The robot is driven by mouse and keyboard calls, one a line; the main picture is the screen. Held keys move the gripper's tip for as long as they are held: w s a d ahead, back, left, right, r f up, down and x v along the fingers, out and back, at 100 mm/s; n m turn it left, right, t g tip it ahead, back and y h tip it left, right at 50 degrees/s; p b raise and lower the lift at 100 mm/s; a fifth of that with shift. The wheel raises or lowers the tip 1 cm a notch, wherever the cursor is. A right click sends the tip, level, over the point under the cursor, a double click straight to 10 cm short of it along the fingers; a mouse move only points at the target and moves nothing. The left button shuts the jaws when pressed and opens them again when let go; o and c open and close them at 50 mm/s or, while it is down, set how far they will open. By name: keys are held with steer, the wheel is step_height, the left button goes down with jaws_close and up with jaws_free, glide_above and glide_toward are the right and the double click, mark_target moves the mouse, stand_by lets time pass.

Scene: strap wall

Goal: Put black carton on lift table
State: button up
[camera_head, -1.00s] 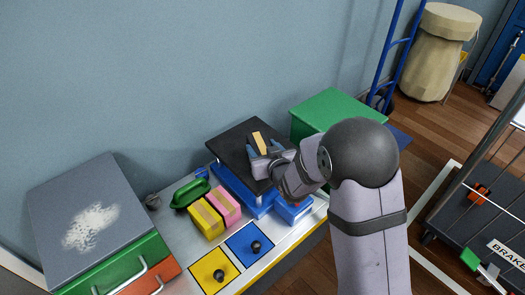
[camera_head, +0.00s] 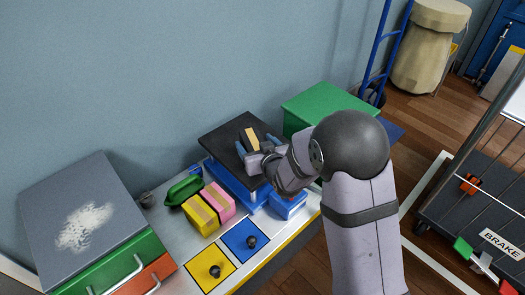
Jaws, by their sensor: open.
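The black carton (camera_head: 250,138), with a tan tape strip on top, is on the black top of the blue lift table (camera_head: 217,140). Its dark sides are hard to tell from the black tabletop. My gripper (camera_head: 254,144) is open, its blue-grey fingers on either side of the carton. Whether either finger still touches it cannot be told. My wrist hides the near right part of the lift table.
Yellow and blue panels with black knobs lie in front. A grey-topped drawer unit (camera_head: 82,215) is at left, a green box (camera_head: 325,105) at right.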

steer(key=p+v, duration=0.7)
steer(key=v, duration=0.5)
steer(key=shift+p, duration=0.4)
steer(key=s+d+f+m+g+h, duration=0.1)
steer(key=s+d+f+g+h, duration=0.15)
steer(key=d, duration=0.35)
steer(key=s+d+r+m+g+h, duration=0.1)
steer(key=s+d+g, duration=0.3)
steer(key=s, duration=0.5)
steer(key=s+d+r+m+g+h, duration=0.2)
steer(key=s+d+g, duration=0.3)
steer(key=s, duration=0.5)
steer(key=shift+d+r+m+g, duration=0.2)
steer(key=shift+m+g, duration=0.1)
steer(key=shift+g, duration=0.25)
step_height(320, 180, up, 36)
steer(key=p, duration=3.6)
